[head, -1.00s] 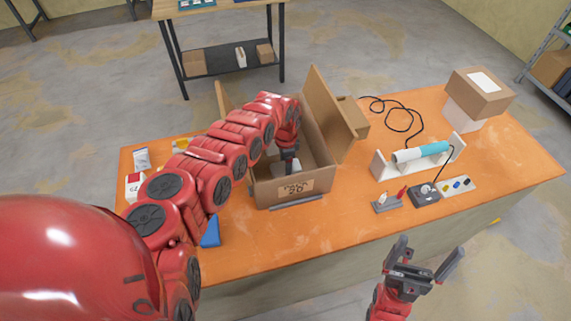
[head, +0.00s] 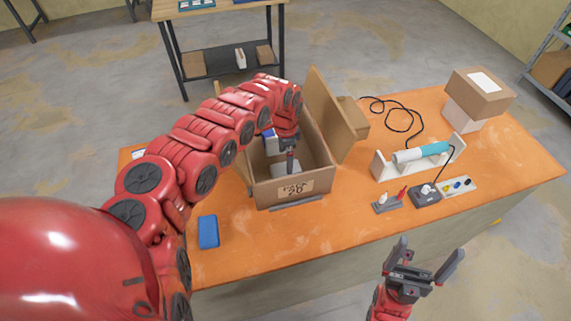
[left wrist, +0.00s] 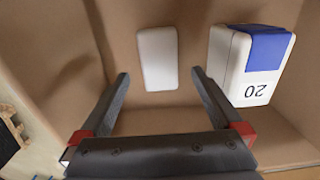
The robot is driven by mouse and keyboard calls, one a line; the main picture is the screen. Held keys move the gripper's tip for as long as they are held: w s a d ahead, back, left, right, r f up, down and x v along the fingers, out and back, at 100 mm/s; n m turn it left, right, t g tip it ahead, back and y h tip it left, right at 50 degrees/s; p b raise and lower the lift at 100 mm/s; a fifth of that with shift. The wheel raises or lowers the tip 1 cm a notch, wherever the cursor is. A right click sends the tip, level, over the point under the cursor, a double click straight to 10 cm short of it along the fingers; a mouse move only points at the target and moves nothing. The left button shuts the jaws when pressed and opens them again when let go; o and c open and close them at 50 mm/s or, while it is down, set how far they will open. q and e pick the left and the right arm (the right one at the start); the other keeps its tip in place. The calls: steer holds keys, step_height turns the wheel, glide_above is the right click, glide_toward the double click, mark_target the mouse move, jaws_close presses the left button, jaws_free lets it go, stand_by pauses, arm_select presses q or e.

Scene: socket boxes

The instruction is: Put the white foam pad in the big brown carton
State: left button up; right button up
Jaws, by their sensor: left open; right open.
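The big brown carton (head: 262,190) stands open on the orange table, marked 20 on its front. The white foam pad (left wrist: 157,58) lies flat on the carton floor in the left wrist view. A white box with a blue top and the number 20 (left wrist: 250,68) stands beside it in the carton. My left gripper (head: 290,163) reaches into the carton. In the left wrist view its open fingers (left wrist: 160,76) are on either side of the pad's near end, with nothing between them. My right gripper (head: 425,258) is open and empty in front of the table.
The carton's raised flap (head: 334,115) stands on its right side. A blue block (head: 208,232) lies left of the carton. A teal tool on a white stand (head: 420,153), a cable (head: 398,112) and a stacked brown box (head: 480,92) are to the right.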

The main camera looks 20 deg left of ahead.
mark_target(285, 168)
arm_select(q)
step_height(285, 168, up, 7)
steer(key=b, duration=0.1)
steer(key=shift+r, duration=0.15)
stand_by(0.4)
